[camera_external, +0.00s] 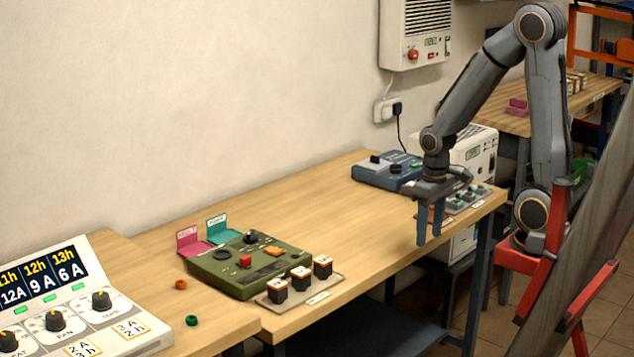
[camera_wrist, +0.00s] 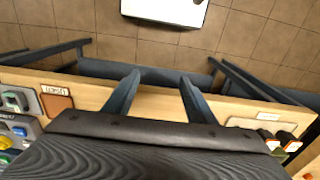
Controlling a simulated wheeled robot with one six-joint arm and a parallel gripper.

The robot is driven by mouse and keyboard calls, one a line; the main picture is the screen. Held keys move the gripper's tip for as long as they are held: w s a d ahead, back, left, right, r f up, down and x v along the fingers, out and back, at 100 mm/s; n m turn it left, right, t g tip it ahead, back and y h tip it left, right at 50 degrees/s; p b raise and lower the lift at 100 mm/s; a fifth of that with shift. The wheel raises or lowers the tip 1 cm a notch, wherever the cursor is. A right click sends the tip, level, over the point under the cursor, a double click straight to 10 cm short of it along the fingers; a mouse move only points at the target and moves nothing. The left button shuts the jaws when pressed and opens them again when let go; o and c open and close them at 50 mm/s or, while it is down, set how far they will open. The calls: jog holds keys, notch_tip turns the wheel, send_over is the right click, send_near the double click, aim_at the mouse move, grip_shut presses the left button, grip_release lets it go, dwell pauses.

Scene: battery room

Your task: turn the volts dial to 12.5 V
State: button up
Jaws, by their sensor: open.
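No volts label is legible, so I cannot tell which dial is the volts dial. A green box (camera_external: 213,271) on the bench carries a black knob (camera_external: 250,237), a round black dial (camera_external: 222,254) and a red switch. A blue box (camera_external: 370,176) at the back right has a black knob (camera_external: 395,168). My gripper (camera_external: 430,238) points down, open and empty, by the bench's front edge, right of the green box and in front of the blue one. In the wrist view its two fingers (camera_wrist: 160,80) are apart over the bench edge. No dial is clearly seen between them.
A tray (camera_external: 322,295) with three black-and-orange blocks lies before the green box. A white panel (camera_external: 120,335) with three knobs stands at the left. Pink (camera_external: 193,242) and teal (camera_external: 222,230) cards stand behind the green box. The bench middle (camera_external: 340,215) is clear.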

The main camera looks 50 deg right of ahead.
jog(key=w+a+r+n+t+p, duration=0.15)
jog(key=w+a, duration=0.25)
jog(key=w, duration=0.5)
jog(key=w+a+r+n+p, duration=0.1)
jog(key=w+a+r, duration=0.3)
jog(key=w, duration=0.6)
jog(key=n+t+y+p, duration=0.2)
jog(key=n+p, duration=0.1)
jog(key=n, duration=0.1)
send_near(250, 231)
jog(key=shift+m, duration=0.25)
jog(key=shift+p+x, duration=0.9)
jog(key=shift+x, duration=2.95)
jog(key=shift+s+a, duration=0.1)
jog(key=shift+c, duration=0.4)
jog(key=c, duration=1)
